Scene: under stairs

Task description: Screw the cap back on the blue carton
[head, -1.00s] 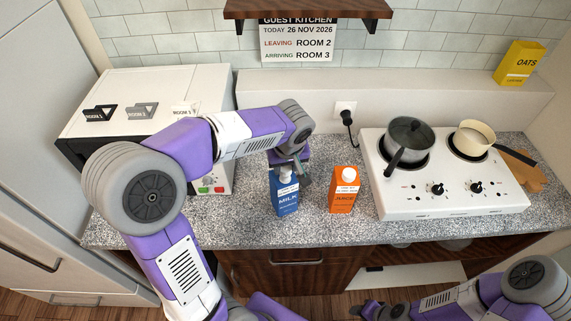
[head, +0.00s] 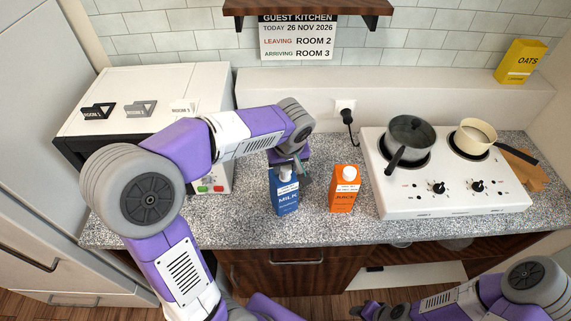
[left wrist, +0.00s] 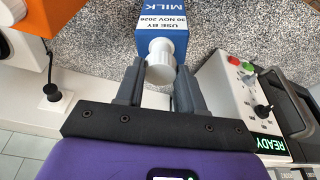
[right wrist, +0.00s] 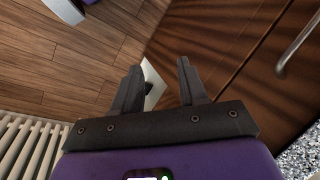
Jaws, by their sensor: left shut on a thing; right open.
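The blue milk carton (head: 285,195) stands upright on the counter and also shows in the left wrist view (left wrist: 162,18). My left gripper (left wrist: 160,72) is at the carton's top, its fingers either side of the white cap (left wrist: 161,54) and shut on it. The cap lines up with the carton's spout and seems to touch it; I cannot tell how far it is screwed on. In the head view, my left gripper (head: 298,168) partly covers the carton top. My right gripper (right wrist: 156,85) is open and empty, low in front of the cabinets.
An orange juice carton (head: 344,190) stands close to the right of the milk. A white hob (head: 450,200) with a pot (head: 408,133) and a pan (head: 475,138) is further right. A white appliance (head: 215,105) stands at left. The counter front is clear.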

